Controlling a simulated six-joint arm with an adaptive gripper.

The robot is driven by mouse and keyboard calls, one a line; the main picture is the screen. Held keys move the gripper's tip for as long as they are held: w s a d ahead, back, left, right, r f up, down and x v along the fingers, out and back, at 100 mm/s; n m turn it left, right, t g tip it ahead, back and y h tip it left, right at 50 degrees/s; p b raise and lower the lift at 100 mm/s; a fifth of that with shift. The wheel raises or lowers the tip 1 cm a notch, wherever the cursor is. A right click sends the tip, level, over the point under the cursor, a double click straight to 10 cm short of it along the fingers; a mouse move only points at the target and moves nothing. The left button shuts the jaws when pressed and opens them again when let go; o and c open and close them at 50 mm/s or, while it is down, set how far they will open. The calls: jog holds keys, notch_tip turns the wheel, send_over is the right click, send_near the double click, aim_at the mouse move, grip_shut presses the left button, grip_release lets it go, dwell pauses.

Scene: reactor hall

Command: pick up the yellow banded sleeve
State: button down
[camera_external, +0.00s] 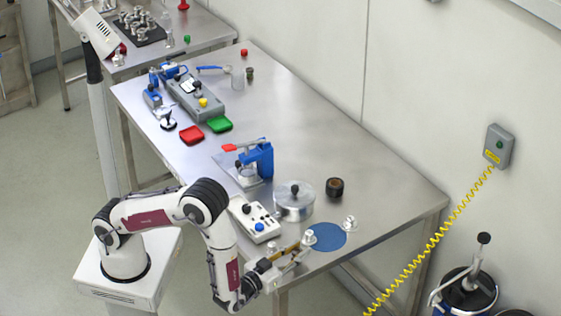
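I cannot make out for certain which object is the yellow banded sleeve. A small dark cylinder with a brownish top (335,187) stands near the right side of the table, and no clear yellow band shows on it. Two small silver fittings are at the front: one (309,238) at the left edge of a blue disc (329,240), the other (350,223) at its right edge. My gripper (299,251) is low at the table's front corner, close beside the left fitting. Whether its fingers touch or hold that fitting is too small to tell.
A silver lidded pot (293,202) and a white box with a blue button (256,222) stand close to my arm. A blue press (258,160), red tray (192,135) and green tray (220,124) are farther back. The table's right side is mostly clear.

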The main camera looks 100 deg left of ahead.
aim_at(297, 251)
jog(key=shift+r, duration=0.15)
jog(key=shift+r, duration=4.9)
